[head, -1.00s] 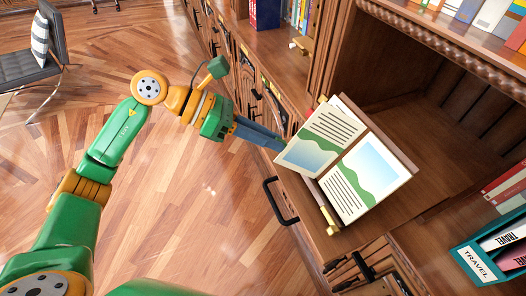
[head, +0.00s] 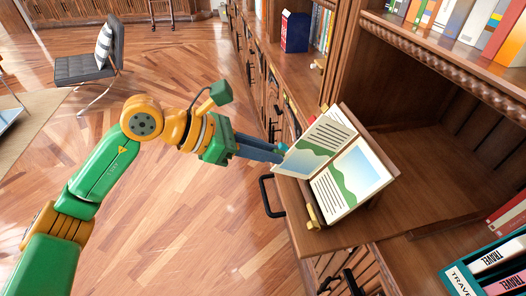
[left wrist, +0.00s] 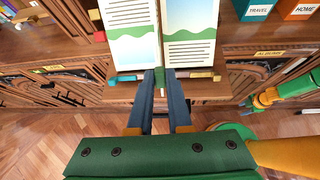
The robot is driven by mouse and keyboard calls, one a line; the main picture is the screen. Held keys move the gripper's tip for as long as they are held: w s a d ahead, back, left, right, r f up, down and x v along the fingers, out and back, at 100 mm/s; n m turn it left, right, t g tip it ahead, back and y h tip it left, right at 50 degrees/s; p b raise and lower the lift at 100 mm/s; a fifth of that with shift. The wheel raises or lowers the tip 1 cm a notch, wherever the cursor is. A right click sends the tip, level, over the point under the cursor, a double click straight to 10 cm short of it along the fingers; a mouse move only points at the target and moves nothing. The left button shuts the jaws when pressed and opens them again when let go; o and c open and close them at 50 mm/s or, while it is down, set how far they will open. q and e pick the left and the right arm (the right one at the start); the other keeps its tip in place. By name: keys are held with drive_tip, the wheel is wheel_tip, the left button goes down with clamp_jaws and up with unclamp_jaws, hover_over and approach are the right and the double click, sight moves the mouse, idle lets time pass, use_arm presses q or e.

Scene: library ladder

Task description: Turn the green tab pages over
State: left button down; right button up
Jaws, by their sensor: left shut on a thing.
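An open book (head: 355,178) with green and blue pictures rests tilted on a stand on the pulled-out shelf. It also shows in the left wrist view (left wrist: 185,45), with coloured tabs along its lower edge. My left gripper (head: 280,155) is at the book's near lower edge, by the left page. In the left wrist view its fingers (left wrist: 159,82) are shut on a narrow green tab (left wrist: 159,96) below the middle of the book. The fingers hide part of the tab. My right arm shows small at the right of the left wrist view; its gripper's fingers (left wrist: 244,103) are unclear.
The wooden shelf (head: 400,218) under the book has a black handle (head: 268,196) on its front. A teal box of travel books (head: 462,280) stands at the lower right. Books line the upper shelves. The wooden floor (head: 180,235) on the left is open, with a black chair (head: 88,68) beyond.

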use_arm(q)
drive_tip(key=c, duration=0.8)
unclamp_jaws()
drive_tip(key=shift+c, duration=0.2)
drive_tip(key=b+v, duration=0.1)
drive_tip(key=v, duration=0.6)
drive_tip(key=shift+b, duration=0.4)
drive_tip(key=shift+a, duration=0.1)
